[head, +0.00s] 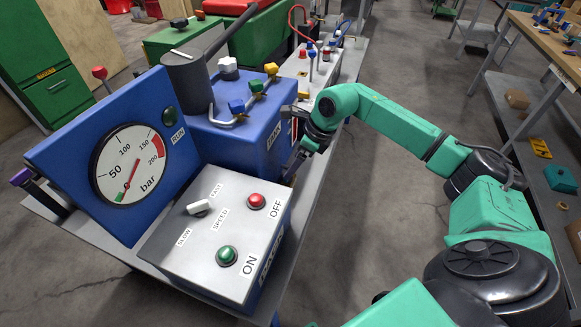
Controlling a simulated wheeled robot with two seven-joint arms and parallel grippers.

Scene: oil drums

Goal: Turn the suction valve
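A blue pump unit (228,143) stands on a grey bench, with a pipe and several coloured valve knobs on top. No readable label marks which one is the suction valve. My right gripper (292,165) is beside the unit's right side, lower than the knobs and apart from them. Its fingers are dark and partly hidden by the wrist, so their opening is unclear. My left gripper is out of view.
A pressure gauge panel (115,150) and a grey control box (206,222) with ON, OFF and speed controls stand in front. More equipment with red hoses (298,22) is behind. A workbench (545,45) is at right; the floor between is clear.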

